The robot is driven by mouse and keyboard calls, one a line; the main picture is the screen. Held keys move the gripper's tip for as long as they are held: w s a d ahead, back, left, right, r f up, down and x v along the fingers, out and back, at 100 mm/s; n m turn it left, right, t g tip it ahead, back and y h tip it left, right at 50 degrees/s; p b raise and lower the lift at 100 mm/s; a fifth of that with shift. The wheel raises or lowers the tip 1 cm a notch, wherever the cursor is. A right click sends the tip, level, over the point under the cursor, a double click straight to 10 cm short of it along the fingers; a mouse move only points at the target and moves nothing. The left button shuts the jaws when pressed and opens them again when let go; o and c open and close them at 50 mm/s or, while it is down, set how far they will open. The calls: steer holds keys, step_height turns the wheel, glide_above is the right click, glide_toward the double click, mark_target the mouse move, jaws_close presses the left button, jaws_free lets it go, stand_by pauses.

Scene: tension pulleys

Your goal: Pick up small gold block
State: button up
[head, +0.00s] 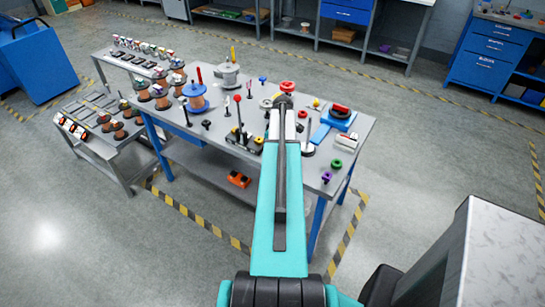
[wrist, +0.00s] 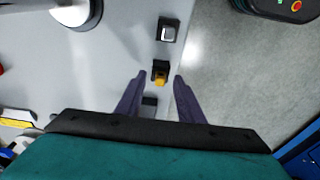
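The small gold block (wrist: 161,83) shows in the wrist view, seated at a small black piece on the grey table (wrist: 115,50) near its right edge. My gripper (wrist: 159,76) is open, with its two dark fingers apart and the gold block in view between the tips. I see no contact between the fingers and the block. How far the fingers are above the table is hard to tell. In the head view my arm reaches over the workbench (head: 340,122), and its far end hides the gripper; I cannot make out the gold block there.
A silver block on a black base (wrist: 169,32) sits just beyond the gold one, and a dark block (wrist: 150,100) lies nearer. A large pale round part (wrist: 75,12) stands upper left. Open floor (wrist: 225,65) lies right of the table edge. Spools (head: 195,97) crowd the bench's left.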

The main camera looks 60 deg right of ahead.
jaws_close()
steer(key=shift+r, duration=0.1)
steer(key=shift+r+b, duration=1)
steer(key=shift+r, duration=0.6)
steer(key=s+a+r+b, duration=0.1)
steer(key=s+a+b, duration=0.3)
steer(key=s, duration=1)
steer(key=a, duration=0.3)
steer(key=shift+s+r, duration=0.2)
steer(key=shift+r, duration=0.1)
